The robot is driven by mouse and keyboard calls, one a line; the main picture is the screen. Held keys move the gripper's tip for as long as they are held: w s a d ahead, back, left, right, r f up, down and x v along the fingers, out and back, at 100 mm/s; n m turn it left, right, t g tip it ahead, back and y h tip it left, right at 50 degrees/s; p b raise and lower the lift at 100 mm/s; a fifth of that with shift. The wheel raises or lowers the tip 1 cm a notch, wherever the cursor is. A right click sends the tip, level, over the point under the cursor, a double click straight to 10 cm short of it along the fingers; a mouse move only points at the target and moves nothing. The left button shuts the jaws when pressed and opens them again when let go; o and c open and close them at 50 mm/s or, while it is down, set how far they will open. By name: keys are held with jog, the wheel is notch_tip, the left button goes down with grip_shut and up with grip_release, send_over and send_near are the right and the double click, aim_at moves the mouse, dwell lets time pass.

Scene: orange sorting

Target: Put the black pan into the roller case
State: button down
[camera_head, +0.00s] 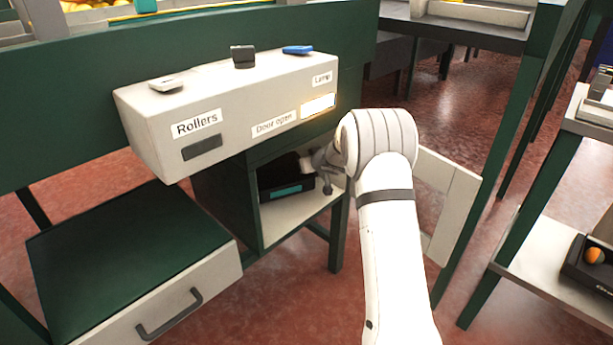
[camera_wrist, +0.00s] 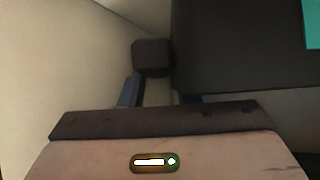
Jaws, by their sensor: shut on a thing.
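The black pan (camera_head: 272,178) with a teal label stands inside an open cabinet under the control box, on its pale floor. My gripper (camera_head: 325,180) reaches in from the right and is at the pan's right side, shut on it. In the wrist view, the dark pan (camera_wrist: 235,50) fills the upper right, with a teal patch at its edge. My gripper (camera_wrist: 152,60) shows as a dark fingertip against the pan's left edge; the exact grip is partly hidden. The open cabinet (camera_head: 262,222) appears to be the roller case, though its own name is not readable.
The control box (camera_head: 150,135) above the cabinet carries labels "Rollers", "Door open" and "Lamp", the lamp panel lit. The cabinet door (camera_head: 455,190) stands open at the right, beside my arm. A shelf with a fruit tray (camera_head: 575,262) is at right.

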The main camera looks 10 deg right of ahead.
notch_tip(320, 180, down, 6)
jog(key=shift+d+r+b, duration=0.1)
jog(key=shift+r+b, duration=0.15)
jog(key=shift+b, duration=0.45)
jog(key=shift+w+f, duration=0.15)
jog(key=shift+f, duration=0.2)
jog(key=c, duration=1.1)
grip_release()
